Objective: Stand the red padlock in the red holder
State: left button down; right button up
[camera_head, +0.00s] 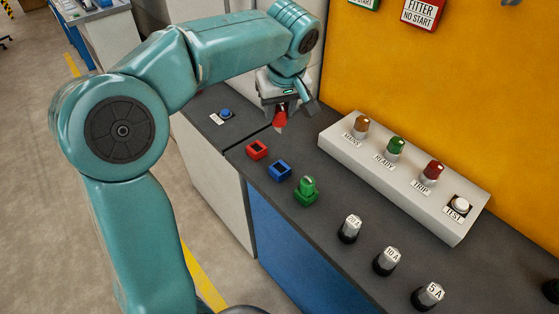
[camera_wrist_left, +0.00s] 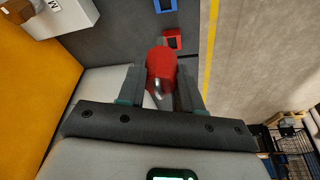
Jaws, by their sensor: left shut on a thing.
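The red padlock (camera_head: 280,119) is between the fingers of my left gripper (camera_head: 281,109), which is shut on it and holds it above the dark bench top. In the left wrist view the red padlock (camera_wrist_left: 161,66) fills the gap between the fingers. The red holder (camera_head: 257,150) is a small square block with a dark opening, empty, on the bench to the lower left of the padlock. The red holder (camera_wrist_left: 172,40) also shows just beyond the padlock in the left wrist view, apart from it. My right gripper is not in view.
An empty blue holder (camera_head: 279,170) and a green holder (camera_head: 306,197) with a green padlock (camera_head: 308,184) stand in line with the red holder. A grey lamp panel (camera_head: 400,180) runs along the yellow wall. Several labelled fuses stand at front right.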

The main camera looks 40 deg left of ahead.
pick_arm(q)
notch_tip(320, 180, down, 15)
jog(key=shift+f+b, duration=0.1)
jog(key=shift+b, duration=0.25)
jog(key=c, duration=1.2)
grip_release()
jog(key=shift+w, duration=0.15)
jog(key=o, duration=0.4)
jog(key=shift+o, duration=0.2)
jog(key=v, duration=1.6)
